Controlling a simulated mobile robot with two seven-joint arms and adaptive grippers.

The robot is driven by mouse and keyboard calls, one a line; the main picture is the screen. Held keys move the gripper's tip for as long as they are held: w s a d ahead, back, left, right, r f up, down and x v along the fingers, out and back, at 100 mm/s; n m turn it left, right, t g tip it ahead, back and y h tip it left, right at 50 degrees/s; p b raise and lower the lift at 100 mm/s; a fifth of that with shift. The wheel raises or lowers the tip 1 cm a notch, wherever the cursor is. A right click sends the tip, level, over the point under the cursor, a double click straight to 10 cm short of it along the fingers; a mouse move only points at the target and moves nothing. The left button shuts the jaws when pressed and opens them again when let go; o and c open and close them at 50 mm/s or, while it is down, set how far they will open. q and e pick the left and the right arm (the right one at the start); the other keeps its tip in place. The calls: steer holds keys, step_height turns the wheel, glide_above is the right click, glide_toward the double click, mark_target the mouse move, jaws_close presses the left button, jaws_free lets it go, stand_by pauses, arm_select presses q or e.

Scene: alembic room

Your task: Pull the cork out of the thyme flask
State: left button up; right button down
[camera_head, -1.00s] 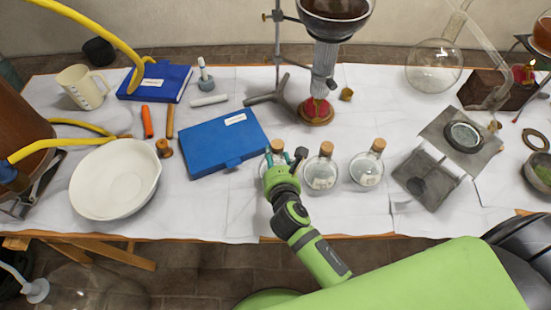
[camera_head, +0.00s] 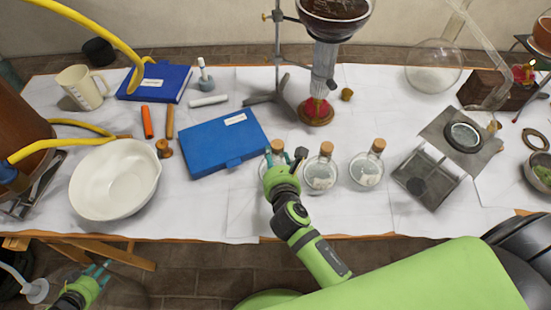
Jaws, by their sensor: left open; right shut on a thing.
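Three small glass flasks with corks stand in a row near the table's front edge: a left one (camera_head: 277,160), a middle one (camera_head: 320,175) and a right one (camera_head: 366,170). Their labels are too small to read, so I cannot tell which is thyme. A cork (camera_head: 277,146) sits in the left flask's neck. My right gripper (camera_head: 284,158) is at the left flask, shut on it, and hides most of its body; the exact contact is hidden. My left gripper (camera_head: 97,268) is open and empty at the lower left, in front of the table and below its top.
A blue case (camera_head: 222,142) lies just left of the flasks, and a white bowl (camera_head: 113,180) further left.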

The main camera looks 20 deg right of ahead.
steer(key=shift+a, duration=0.1)
arm_select(q)
steer(key=w+a+r+m+t+h, duration=0.1)
steer(key=w+r+m, duration=0.1)
steer(key=w+r, duration=0.35)
steer(key=w+a+r+m+h, duration=0.1)
steer(key=w+a+r, duration=0.1)
steer(key=r, duration=0.7)
steer(key=w+a+r+m+t+h, duration=0.15)
steer(key=w+r, duration=0.25)
steer(key=r, duration=0.4)
arm_select(e)
steer(key=shift+s, duration=0.1)
arm_select(q)
steer(key=w+d+r+n+t+y, duration=0.1)
steer(key=w+d+r+n+y, duration=0.2)
steer(key=w+d, duration=1.45)
steer(key=w+d+n+g, duration=0.2)
steer(key=w+d, duration=0.1)
steer(key=d, duration=0.8)
step_height(320, 180, up, 10)
steer(key=m+g, duration=0.4)
steer(key=g, duration=0.5)
glide_above(277, 144)
steer(key=shift+y, duration=0.45)
steer(key=shift+f, duration=4.3)
